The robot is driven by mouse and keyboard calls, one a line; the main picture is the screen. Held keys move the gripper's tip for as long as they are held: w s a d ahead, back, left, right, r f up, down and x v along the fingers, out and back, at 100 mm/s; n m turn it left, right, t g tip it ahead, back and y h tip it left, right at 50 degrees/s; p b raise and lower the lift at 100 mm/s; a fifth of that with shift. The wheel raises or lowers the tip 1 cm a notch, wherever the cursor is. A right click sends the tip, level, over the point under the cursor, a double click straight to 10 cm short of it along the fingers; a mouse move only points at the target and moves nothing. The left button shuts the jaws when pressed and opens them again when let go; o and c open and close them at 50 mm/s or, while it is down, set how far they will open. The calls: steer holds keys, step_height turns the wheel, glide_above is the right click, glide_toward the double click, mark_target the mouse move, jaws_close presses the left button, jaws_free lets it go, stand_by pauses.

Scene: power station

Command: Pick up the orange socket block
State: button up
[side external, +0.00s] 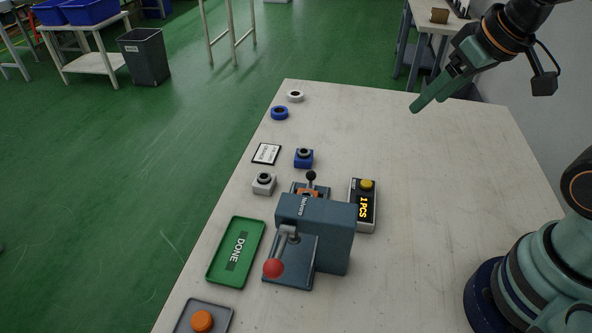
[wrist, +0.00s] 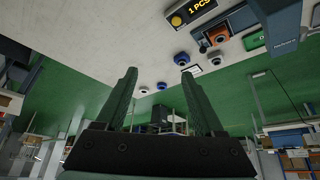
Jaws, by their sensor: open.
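The orange socket block (side external: 304,192) is mostly hidden behind the blue-grey press (side external: 325,232) in the side view; only a bit of orange shows by a black-knobbed lever. In the wrist view, an orange block with a dark round opening (wrist: 218,35) sits beside the press (wrist: 279,22). My gripper (side external: 415,108) hangs high over the far right part of the table, well away from the block. In the wrist view, the two green fingers (wrist: 158,74) are apart with nothing between them.
A blue block (side external: 303,159), a white block (side external: 264,184), a blue ring (side external: 279,113) and a white ring (side external: 295,96) stand nearby. A counter box (side external: 365,212) flanks the press. A green DONE tray (side external: 219,275) lies left; an orange round piece (side external: 202,321) is in front. The table's right side is clear.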

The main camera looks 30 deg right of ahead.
steer(key=n+g, duration=0.6)
steer(key=n, duration=0.2)
glide_above(306, 191)
steer(key=s, duration=0.1)
step_height(306, 191, down, 10)
steer(key=shift+n, duration=0.3)
steer(key=f, duration=1.2)
steer(key=shift+s+a+f, duration=0.1)
steer(key=shift+a+f, duration=0.1)
steer(key=shift+a, duration=0.2)
jaws_close()
steer(key=shift+r, duration=0.15)
